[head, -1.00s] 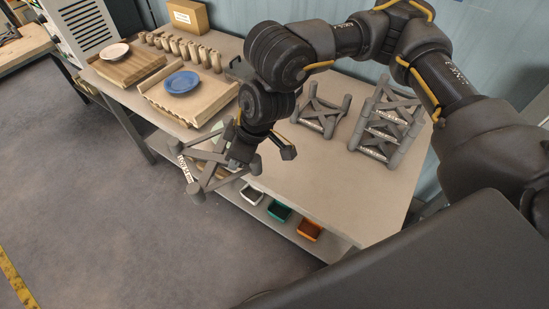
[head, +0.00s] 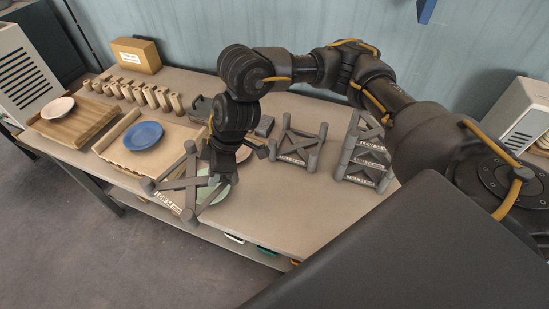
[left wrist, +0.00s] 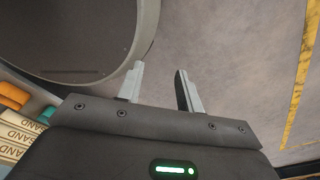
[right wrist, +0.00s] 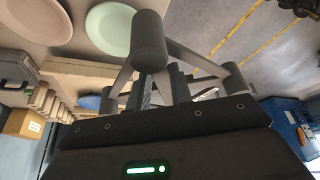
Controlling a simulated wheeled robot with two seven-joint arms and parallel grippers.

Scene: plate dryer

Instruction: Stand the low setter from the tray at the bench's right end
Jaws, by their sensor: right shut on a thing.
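My right gripper (right wrist: 163,90) is shut on a grey low setter (right wrist: 150,38), a frame with crossed bars and round corner posts. In the head view that setter (head: 186,186) is held tilted over the bench's front part, left of my right gripper (head: 222,168). Another low setter (head: 297,147) stands upright on the bench (head: 290,205), right of my gripper. A taller stack of setters (head: 363,160) stands farther right, partly behind my arm. My left gripper (left wrist: 160,88) is open and empty in the left wrist view, above the floor.
A wooden board with a blue plate (head: 143,136) and one with a pale plate (head: 58,107) lie on the left. Several wooden pegs (head: 150,95) and a box (head: 136,55) stand behind. A green plate (head: 215,190) is partly hidden. Bench between the setters and front edge is clear.

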